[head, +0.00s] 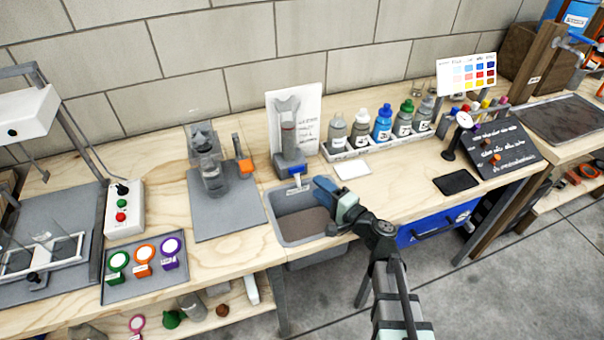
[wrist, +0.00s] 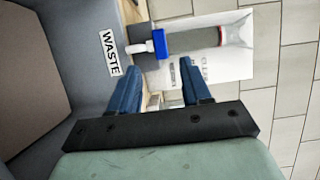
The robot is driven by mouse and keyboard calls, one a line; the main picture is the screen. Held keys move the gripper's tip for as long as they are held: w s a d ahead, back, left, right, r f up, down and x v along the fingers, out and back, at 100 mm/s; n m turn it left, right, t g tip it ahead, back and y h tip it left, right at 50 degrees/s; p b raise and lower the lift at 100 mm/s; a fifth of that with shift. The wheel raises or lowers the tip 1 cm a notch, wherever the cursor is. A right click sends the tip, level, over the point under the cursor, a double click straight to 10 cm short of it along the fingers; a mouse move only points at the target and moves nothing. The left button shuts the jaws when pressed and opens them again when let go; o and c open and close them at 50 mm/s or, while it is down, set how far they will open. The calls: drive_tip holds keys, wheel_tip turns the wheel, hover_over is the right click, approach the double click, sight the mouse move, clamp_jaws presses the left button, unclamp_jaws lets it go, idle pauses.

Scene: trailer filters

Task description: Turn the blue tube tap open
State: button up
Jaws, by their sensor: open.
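A clear upright tube (head: 288,138) with a red mark stands in front of a white card on the bench. Its tap (head: 297,179) sits below, over the back of the grey waste basin; details are small there. In the wrist view, the tube (wrist: 195,41) lies sideways, and the blue tap (wrist: 158,42) with a white spout shows at its end. My gripper (head: 323,188) is above the basin, right of the tap. In the wrist view my gripper (wrist: 163,66) has its blue fingers apart and empty, with the tap just beyond the fingertips. I see no contact.
The grey waste basin (head: 278,219) lies below my gripper. A bottle rack (head: 350,153) with several bottles stands right of the tube. A white pad (head: 352,170) lies in front of it. A grey mat (head: 224,218) with a glass vessel is at left.

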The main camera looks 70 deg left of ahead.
sight(298, 170)
drive_tip(key=x, duration=0.8)
drive_tip(key=shift+a, duration=0.1)
drive_tip(key=shift+c, duration=0.4)
clamp_jaws()
